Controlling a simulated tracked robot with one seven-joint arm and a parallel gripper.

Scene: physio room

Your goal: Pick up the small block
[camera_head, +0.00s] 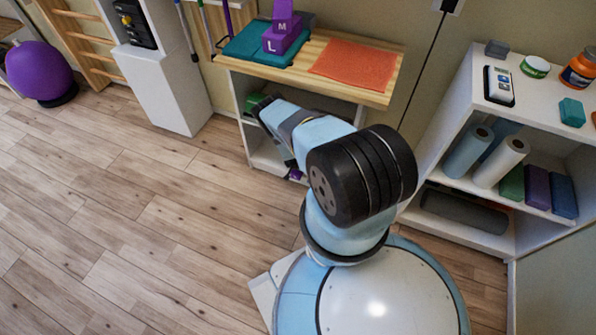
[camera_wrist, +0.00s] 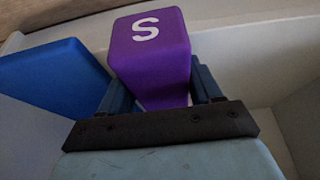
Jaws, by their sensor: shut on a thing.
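The small block (camera_wrist: 150,62) is purple with a white letter S and fills the upper middle of the wrist view. My gripper (camera_wrist: 160,88) is shut on it, with one dark blue finger on each side of the block. A bit of purple shows there low beside the arm, too small to identify. Two larger purple blocks, marked M (camera_head: 283,25) and L (camera_head: 283,38), are stacked on the bench.
A blue block (camera_wrist: 55,75) lies just left of the held block, inside pale shelf walls. A teal mat (camera_head: 243,42) and an orange mat (camera_head: 352,66) lie on the wooden bench (camera_head: 300,77). A white shelf unit (camera_head: 462,92) stands right; the wooden floor at left is clear.

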